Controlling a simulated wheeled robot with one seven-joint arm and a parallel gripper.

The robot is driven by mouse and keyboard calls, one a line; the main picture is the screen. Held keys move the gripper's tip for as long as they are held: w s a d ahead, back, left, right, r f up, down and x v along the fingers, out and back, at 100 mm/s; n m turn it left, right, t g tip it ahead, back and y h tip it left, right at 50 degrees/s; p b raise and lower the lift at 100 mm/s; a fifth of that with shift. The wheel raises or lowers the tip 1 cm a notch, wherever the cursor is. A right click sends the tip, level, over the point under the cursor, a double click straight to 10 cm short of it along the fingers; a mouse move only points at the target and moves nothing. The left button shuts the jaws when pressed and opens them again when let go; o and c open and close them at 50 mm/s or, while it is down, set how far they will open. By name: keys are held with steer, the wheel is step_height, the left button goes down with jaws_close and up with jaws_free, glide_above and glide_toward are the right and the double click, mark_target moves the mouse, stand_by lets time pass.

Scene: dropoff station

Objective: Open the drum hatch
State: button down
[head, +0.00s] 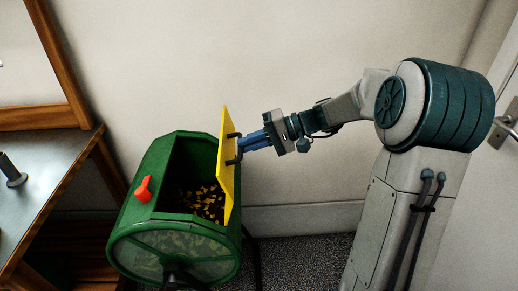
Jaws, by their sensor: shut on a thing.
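The green drum (150,221) stands low in the centre-left of the head view, with a clear round end facing me. Its yellow hatch (226,175) stands upright along the right side of the opening. The opening shows a dark inside with yellow-brown bits (205,203). A red latch (143,190) sits on the drum's left side of the opening. My gripper (243,147) comes from the right and is shut on the dark handle on the hatch's outer face. The exact finger contact is small in view.
A table (38,178) with a dark metal cylinder (12,172) on it stands at the left. A wooden frame (60,65) rises behind it. A plain wall is behind the drum, and a door handle (503,128) shows at the far right. Carpet (305,260) lies open right of the drum.

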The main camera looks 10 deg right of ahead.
steer(key=shift+d, duration=0.25)
steer(key=shift+r, duration=0.1)
stand_by(0.8)
steer(key=c, duration=1.5)
jaws_free()
steer(key=p+v, duration=0.1)
steer(key=v, duration=1.3)
steer(key=shift+s, duration=0.1)
steer(key=shift+a, duration=0.1)
